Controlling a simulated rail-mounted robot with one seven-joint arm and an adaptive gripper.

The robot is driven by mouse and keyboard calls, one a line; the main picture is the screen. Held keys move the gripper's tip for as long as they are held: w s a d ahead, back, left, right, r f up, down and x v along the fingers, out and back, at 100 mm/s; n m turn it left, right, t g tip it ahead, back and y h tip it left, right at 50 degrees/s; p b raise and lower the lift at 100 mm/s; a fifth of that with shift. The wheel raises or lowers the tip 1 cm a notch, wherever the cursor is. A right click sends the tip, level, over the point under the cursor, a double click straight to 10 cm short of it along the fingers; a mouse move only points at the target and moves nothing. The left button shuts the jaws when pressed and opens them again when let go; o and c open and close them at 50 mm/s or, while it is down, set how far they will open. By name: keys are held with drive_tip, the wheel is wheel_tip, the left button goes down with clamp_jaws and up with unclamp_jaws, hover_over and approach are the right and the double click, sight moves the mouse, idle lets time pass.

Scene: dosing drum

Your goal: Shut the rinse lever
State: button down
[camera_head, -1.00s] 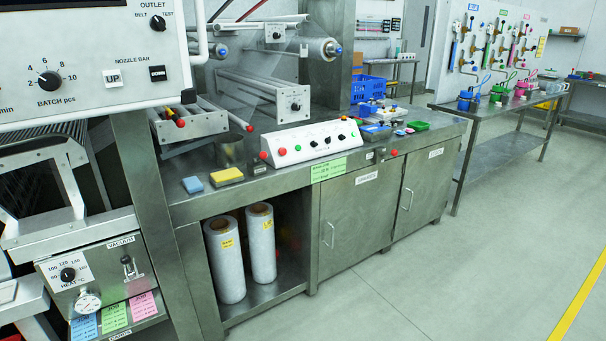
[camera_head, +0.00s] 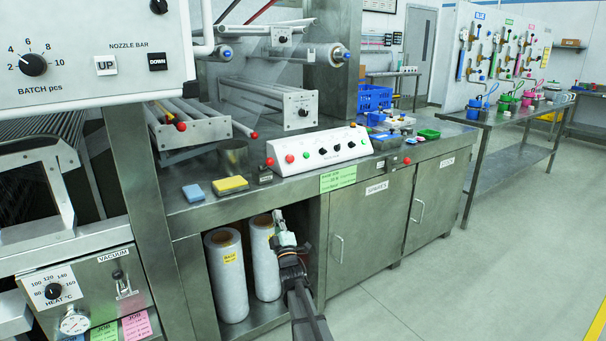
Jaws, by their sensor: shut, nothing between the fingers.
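No lever labelled as the rinse lever can be read in this view. A white wall panel (camera_head: 505,50) at the back right carries blue, green and pink fittings with small handles, too small to tell their positions. A small metal toggle lever (camera_head: 122,284) sits on the vacuum panel at the lower left. My gripper (camera_head: 279,218) is shut and empty. It shows in front of the open shelf below the bench, apart from both panels, with my arm reaching up from the bottom edge.
A steel bench with a white control box (camera_head: 318,150) fills the middle. Two film rolls stand on its lower shelf; one roll (camera_head: 226,275) is left of my gripper. A steel table (camera_head: 515,140) holds coloured pots below the wall panel. The floor (camera_head: 470,280) at right is clear.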

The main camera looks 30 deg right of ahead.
drive_tip(key=s+r+n+t, duration=0.3)
drive_tip(key=r, duration=0.1)
drive_tip(key=shift+a+r, duration=0.1)
drive_tip(key=shift+a, duration=0.05)
drive_tip(key=shift+w, duration=0.1)
approach(266, 165)
wheel_tip(266, 165, up, 6)
drive_tip(key=w+d, duration=0.2)
drive_tip(key=shift+s+a, duration=0.15)
drive_tip(key=shift+a, duration=0.05)
drive_tip(key=shift+a+p, duration=0.15)
drive_tip(key=shift+p, duration=0.15)
